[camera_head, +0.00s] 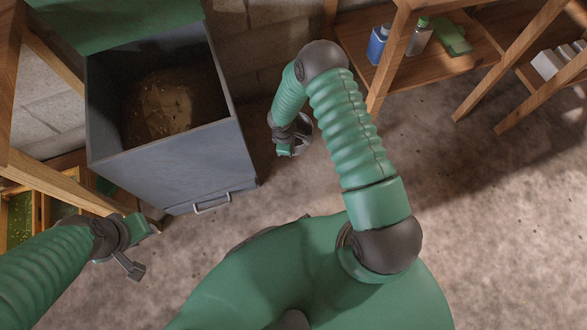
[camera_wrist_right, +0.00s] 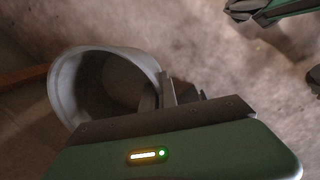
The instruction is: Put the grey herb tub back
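The grey herb tub (camera_wrist_right: 62,88) lies open-mouthed in the right wrist view, and its dark inside looks empty. My right gripper (camera_wrist_right: 160,94) is at its rim, with one finger inside the wall and one outside, and appears shut on the wall. In the head view the tub (camera_head: 308,124) is a small grey curve mostly hidden behind my right gripper (camera_head: 288,148), just right of the grey bin. My left gripper (camera_head: 136,250) hangs empty at lower left; its finger gap is not clear.
A large grey bin (camera_head: 185,170) with its green lid (camera_head: 120,22) raised holds brownish herb matter. A wooden shelf (camera_head: 395,72) at upper right carries a blue bottle (camera_head: 377,46) and a clear bottle (camera_head: 419,38). Wooden frames stand at left. The floor at right is clear.

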